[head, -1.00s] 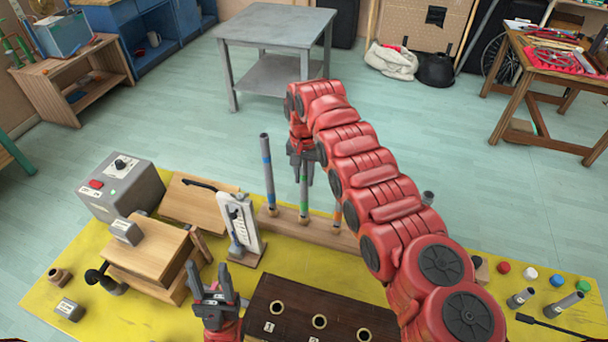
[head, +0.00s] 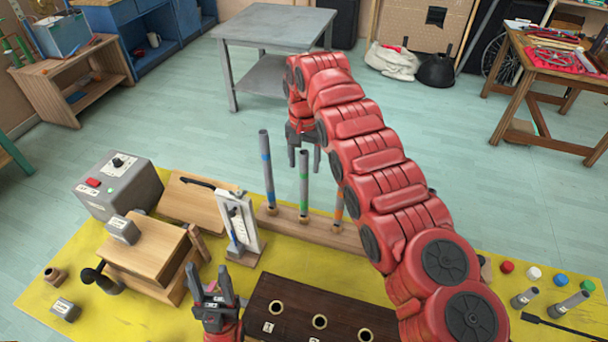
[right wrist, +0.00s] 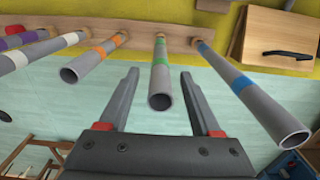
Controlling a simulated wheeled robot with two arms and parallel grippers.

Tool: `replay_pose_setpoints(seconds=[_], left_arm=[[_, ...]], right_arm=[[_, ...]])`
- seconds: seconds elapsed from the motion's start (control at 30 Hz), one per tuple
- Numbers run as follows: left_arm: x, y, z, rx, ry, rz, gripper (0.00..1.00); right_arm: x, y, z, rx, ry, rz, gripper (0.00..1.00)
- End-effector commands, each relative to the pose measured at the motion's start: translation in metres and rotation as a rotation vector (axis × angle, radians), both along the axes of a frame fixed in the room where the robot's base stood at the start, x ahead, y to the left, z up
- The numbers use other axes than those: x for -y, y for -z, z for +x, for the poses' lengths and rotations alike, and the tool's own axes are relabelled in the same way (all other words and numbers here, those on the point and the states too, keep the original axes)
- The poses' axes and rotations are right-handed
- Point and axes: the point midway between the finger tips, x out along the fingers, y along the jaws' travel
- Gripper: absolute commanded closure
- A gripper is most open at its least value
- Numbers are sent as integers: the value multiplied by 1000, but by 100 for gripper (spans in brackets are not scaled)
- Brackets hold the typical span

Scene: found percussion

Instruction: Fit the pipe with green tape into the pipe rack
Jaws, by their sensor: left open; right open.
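The pipe with green tape (head: 304,187) stands upright in the pipe rack (head: 285,224), a wooden bar, beside the pipe with blue tape (head: 267,170). My right gripper (head: 304,162) is open around the upper end of the green-taped pipe. In the right wrist view the pipe (right wrist: 160,80) rises from the rack (right wrist: 135,30) between my spread right fingers (right wrist: 160,78), with a gap on each side. My left gripper (head: 213,285) is open and empty, low over the yellow mat. My right arm hides the rack's right part in the head view.
A pipe with orange tape (right wrist: 95,60) stands beside the green one. A dark block with holes (head: 290,293), a white gauge stand (head: 243,225) and a grey box (head: 120,185) are on the yellow mat (head: 135,318). Coloured caps (head: 534,272) lie at right.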

Motion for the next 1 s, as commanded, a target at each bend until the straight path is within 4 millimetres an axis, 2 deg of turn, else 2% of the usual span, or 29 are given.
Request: replay_pose_setpoints(seconds=[0.03,0.1,0.23,0.27,0.3,0.4,0.6,0.8,1.0], left_arm=[[0,7,0,0,0,0,50],[0,-1,0,0,0,0,50],[0,-6,0,0,0,0,50],[0,-13,0,0,0,0,50],[0,-29,0,-1,0,0,50],[0,-49,0,1,0,0,50],[0,-79,0,0,0,0,50],[0,-92,0,0,0,0,50],[0,-92,0,0,0,0,50]], right_arm=[[-2,-10,0,5,-3,3,35],[-4,-25,0,5,-4,2,35],[-3,-41,-1,-1,-3,1,35],[-1,-50,-1,-3,-1,1,35],[0,-64,-1,-3,0,0,35],[0,-84,-1,-3,-1,0,35],[0,-114,-1,-1,-1,0,35],[0,-126,-1,-2,-1,0,35],[0,-126,-1,-2,-1,0,35]])
